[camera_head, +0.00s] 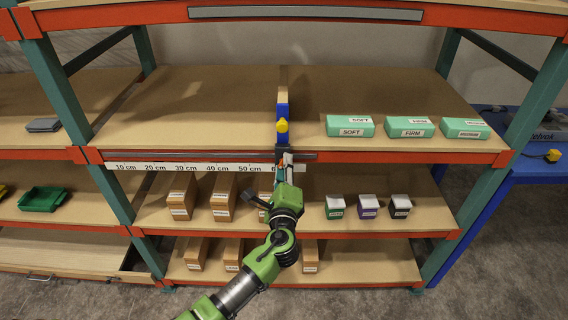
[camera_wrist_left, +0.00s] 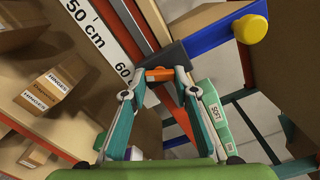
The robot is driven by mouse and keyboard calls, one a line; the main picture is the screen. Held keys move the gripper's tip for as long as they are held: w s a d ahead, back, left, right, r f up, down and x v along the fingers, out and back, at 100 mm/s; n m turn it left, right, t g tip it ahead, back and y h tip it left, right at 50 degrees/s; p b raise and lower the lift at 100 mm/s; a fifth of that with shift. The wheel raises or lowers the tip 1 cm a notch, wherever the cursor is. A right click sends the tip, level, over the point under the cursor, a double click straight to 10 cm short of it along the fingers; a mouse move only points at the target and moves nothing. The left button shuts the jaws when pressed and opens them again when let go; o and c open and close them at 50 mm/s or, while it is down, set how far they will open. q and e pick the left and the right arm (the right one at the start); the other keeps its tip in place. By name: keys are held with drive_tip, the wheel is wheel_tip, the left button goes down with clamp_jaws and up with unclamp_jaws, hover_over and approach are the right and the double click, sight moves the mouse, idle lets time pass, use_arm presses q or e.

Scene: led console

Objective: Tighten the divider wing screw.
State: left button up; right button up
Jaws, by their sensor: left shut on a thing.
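The divider (camera_head: 283,90) stands upright on the upper shelf, with a blue front part and a yellow knob (camera_head: 282,126). The blue part (camera_wrist_left: 218,35) and the knob (camera_wrist_left: 251,28) also show in the wrist view. A dark clamp block (camera_wrist_left: 172,56) sits at the shelf's front edge below the divider. An orange wing screw (camera_wrist_left: 159,74) sticks out of this block. My left gripper (camera_head: 286,161) is in front of the shelf edge, shut on the wing screw, with one fingertip on each side of it in the wrist view (camera_wrist_left: 159,82). My right gripper is not in view.
A ruler strip (camera_head: 190,167) runs along the shelf edge left of the divider. Green boxes (camera_head: 350,126) stand to the right on the same shelf. Brown boxes (camera_head: 222,197) and small dark boxes (camera_head: 368,207) fill the shelf below, near my arm.

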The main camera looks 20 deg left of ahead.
use_arm(q)
drive_tip(key=shift+s+d+f+m+p, duration=0.1)
drive_tip(key=shift+f+m+p, duration=0.15)
drive_tip(key=shift+m, duration=0.35)
drive_tip(key=shift+s+f+m+p, duration=0.1)
drive_tip(key=shift+f+m+p, duration=0.1)
drive_tip(key=shift+m, duration=0.4)
drive_tip(key=shift+o, duration=0.2)
drive_tip(key=shift+c, duration=0.2)
drive_tip(key=o, duration=1.1)
drive_tip(key=shift+r, duration=0.3)
drive_tip(key=v, duration=1.2)
drive_tip(key=shift+s, duration=0.1)
